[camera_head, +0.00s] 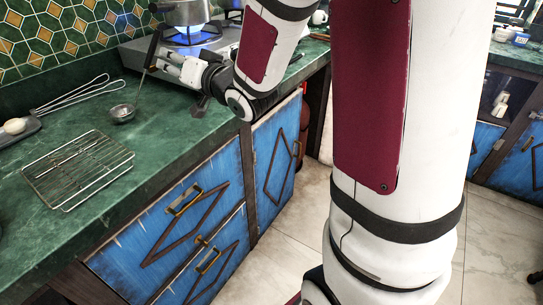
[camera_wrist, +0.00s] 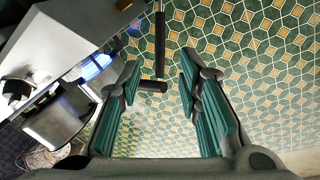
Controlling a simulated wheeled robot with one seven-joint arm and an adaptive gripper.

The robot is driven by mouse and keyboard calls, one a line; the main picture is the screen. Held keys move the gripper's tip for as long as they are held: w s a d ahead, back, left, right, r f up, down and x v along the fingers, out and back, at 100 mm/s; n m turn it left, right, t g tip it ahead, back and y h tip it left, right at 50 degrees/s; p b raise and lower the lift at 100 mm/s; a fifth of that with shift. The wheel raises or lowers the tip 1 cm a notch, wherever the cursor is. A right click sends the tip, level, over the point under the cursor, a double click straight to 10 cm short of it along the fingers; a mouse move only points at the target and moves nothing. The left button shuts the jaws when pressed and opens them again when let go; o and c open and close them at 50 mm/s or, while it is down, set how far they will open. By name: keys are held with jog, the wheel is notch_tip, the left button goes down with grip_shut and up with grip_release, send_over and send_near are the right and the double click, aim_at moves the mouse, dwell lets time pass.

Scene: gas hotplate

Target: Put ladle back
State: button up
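The ladle (camera_head: 123,112) has a small silver bowl low over the green counter, just left of my gripper. Its thin stem rises to a black handle (camera_head: 152,50) that stands nearly upright at my fingertips. My gripper (camera_head: 157,62) reaches left across the counter in front of the stove. A short dark crosspiece (camera_wrist: 152,86) shows between the fingertips. I cannot tell whether the bowl touches the counter.
A lit gas hotplate (camera_head: 205,40) with a metal pot (camera_head: 186,12) stands behind my gripper; its flame also shows in the wrist view (camera_wrist: 96,66). A wire rack (camera_head: 78,168) and metal utensils (camera_head: 82,92) lie on the counter (camera_head: 165,135). A tiled wall (camera_head: 60,35) closes the back.

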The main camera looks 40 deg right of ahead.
jog(key=s+a+f+n+g+h, duration=0.1)
jog(key=s+g, duration=0.4)
jog(key=s, duration=0.9)
jog(key=s+a+f+n+g+h, duration=0.1)
jog(key=s+f+g, duration=0.2)
jog(key=s, duration=1.2)
jog(key=s+a+f+n+g+h, duration=0.1)
jog(key=s+f+n+g, duration=0.1)
jog(key=s+g, duration=0.7)
jog(key=s, duration=0.5)
jog(key=shift+s+a+f, duration=0.25)
jog(key=shift+s, duration=0.1)
